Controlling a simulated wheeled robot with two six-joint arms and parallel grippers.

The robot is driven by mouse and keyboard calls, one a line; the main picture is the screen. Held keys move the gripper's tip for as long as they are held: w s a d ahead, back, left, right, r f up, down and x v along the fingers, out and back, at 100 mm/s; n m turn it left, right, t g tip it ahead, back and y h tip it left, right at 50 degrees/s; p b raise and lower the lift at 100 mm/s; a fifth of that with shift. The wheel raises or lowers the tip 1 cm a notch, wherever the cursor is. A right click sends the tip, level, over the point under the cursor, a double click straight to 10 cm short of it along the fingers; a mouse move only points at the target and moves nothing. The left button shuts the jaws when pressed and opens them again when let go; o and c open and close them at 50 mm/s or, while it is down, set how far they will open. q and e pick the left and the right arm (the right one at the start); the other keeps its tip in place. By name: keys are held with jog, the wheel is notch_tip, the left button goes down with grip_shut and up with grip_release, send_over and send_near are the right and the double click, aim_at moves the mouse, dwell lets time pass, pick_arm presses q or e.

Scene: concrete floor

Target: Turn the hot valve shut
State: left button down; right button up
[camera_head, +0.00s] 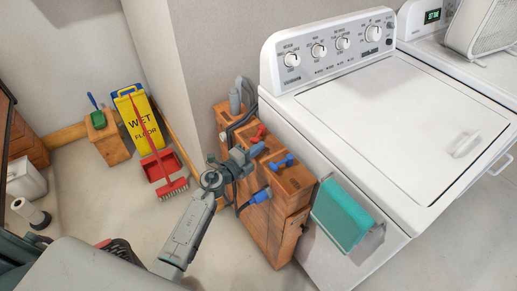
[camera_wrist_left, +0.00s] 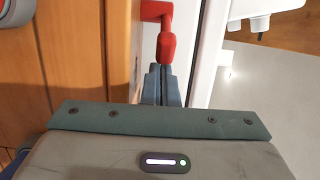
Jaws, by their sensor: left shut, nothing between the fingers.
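The red valve handle (camera_head: 258,133), which I take as the hot one, sits on top of the wooden box (camera_head: 292,184) beside the washer. The blue valve handle (camera_head: 283,161) is on the same box, nearer to me. My left gripper (camera_head: 256,150) is shut and empty, its tips close to the red handle. In the left wrist view the shut fingers (camera_wrist_left: 161,80) point at the lower end of the red handle (camera_wrist_left: 166,35); whether they touch it I cannot tell. My right gripper is not in view.
The white washer (camera_head: 405,125) stands right of the box, with a teal cloth (camera_head: 342,217) hanging on its front. Grey hoses (camera_head: 240,105) rise behind the valves. A yellow wet-floor sign (camera_head: 138,120) and a red broom (camera_head: 172,187) stand at left. Floor between is clear.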

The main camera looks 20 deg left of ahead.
aim_at(251, 143)
pick_arm(q)
jog(key=shift+a, duration=0.1)
jog(key=shift+a+m+g+h+b, duration=0.7)
jog(key=shift+m+h, duration=0.3)
jog(key=shift+h, duration=0.3)
jog(key=shift+a+f+m+g+h+b, duration=0.1)
jog(key=shift+a+m+g+h+b, duration=0.45)
jog(key=shift+a+m+g+h, duration=0.25)
jog(key=shift+w+a+m+g+h+b, duration=0.2)
jog(key=shift+a+m+g+h+b, duration=0.7)
jog(key=shift+h, duration=0.3)
jog(key=shift+w+a, duration=0.2)
jog(key=shift+a, duration=0.05)
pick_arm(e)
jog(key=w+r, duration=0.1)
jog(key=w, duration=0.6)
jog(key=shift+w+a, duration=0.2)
pick_arm(q)
jog(key=shift+r, duration=0.2)
